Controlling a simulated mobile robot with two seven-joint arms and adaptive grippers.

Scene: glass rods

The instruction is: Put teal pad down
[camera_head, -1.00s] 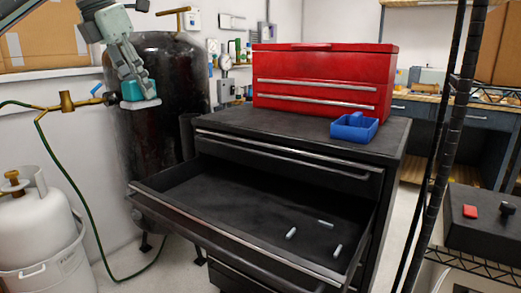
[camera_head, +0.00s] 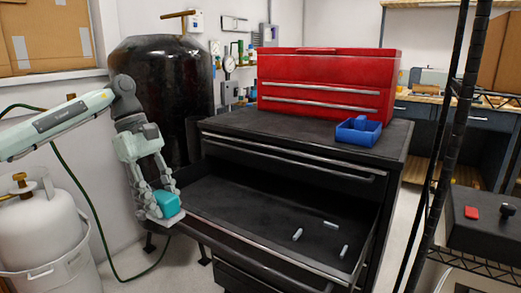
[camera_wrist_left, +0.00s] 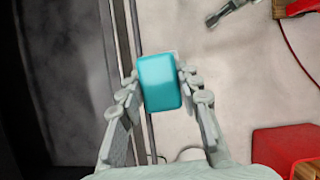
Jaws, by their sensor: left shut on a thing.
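The teal pad (camera_head: 168,203) is a small rounded block with a pale layer under it. My left gripper (camera_head: 166,204) is shut on it, the fingers coming down from above. In the head view it hangs at the left front corner of the open black drawer (camera_head: 235,205). In the left wrist view the teal pad (camera_wrist_left: 160,84) sits between both fingers, beside the dark drawer edge, with pale floor behind it. Three short pale rods (camera_head: 297,234) lie at the drawer's right end. My right gripper is not in view.
A red toolbox (camera_head: 325,85) and a blue bin (camera_head: 358,131) stand on the black cabinet. A dark tank (camera_head: 165,80) is behind my left arm and a white gas cylinder (camera_head: 38,230) is at left. The drawer's left and middle floor is clear.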

